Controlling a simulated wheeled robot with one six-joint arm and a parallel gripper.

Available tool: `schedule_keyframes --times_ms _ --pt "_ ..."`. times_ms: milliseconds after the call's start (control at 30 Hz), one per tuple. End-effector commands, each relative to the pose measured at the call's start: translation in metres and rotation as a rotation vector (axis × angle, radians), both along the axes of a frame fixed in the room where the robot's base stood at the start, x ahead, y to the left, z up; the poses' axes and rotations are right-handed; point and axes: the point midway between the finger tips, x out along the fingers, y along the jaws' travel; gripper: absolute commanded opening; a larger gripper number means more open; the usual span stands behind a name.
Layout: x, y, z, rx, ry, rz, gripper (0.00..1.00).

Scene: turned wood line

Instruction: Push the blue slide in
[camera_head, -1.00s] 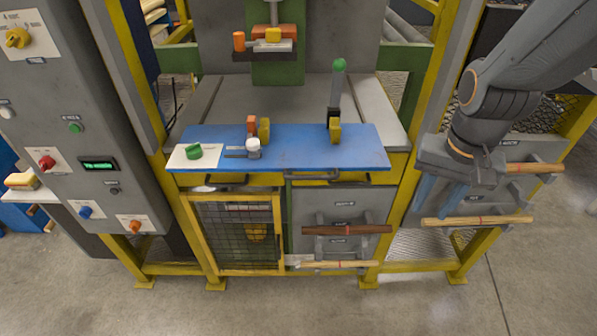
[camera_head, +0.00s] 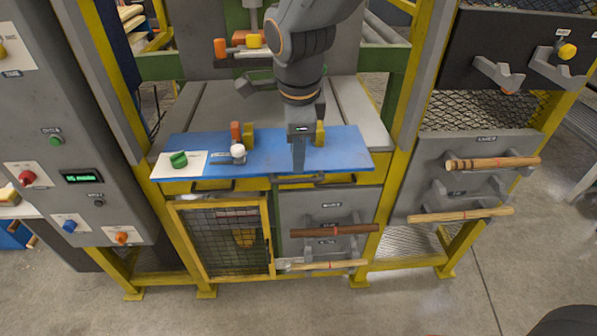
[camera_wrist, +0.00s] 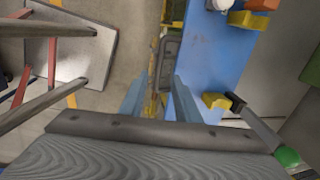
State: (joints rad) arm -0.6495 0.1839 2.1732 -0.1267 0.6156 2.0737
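The blue slide (camera_head: 349,152) is a flat blue plate lying across the machine bed, its front edge reaching out over the yellow frame. My gripper (camera_head: 299,165) points down over the front edge of the slide, near that handle. In the wrist view its two blue-grey fingers (camera_wrist: 158,98) are apart, with nothing seen held between them. Whether a finger touches the handle or slide is not clear.
On the slide are a white card with a green knob (camera_head: 178,160), a white-topped clamp (camera_head: 238,151) and yellow blocks (camera_head: 319,134). Racks with turned wood pieces (camera_head: 493,163) stand at the right. A control cabinet (camera_head: 75,140) stands at the left. The floor in front is clear.

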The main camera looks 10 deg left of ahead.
Motion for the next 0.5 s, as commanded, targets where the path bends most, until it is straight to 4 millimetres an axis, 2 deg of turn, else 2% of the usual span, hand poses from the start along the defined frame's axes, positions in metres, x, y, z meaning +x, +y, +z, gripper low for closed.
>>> schedule_keyframes --times_ms 300,500 --pt "0.006 0.000 -0.046 -0.004 0.005 0.001 0.29" --pt "0.010 0.001 -0.064 -0.002 0.004 0.002 0.29"
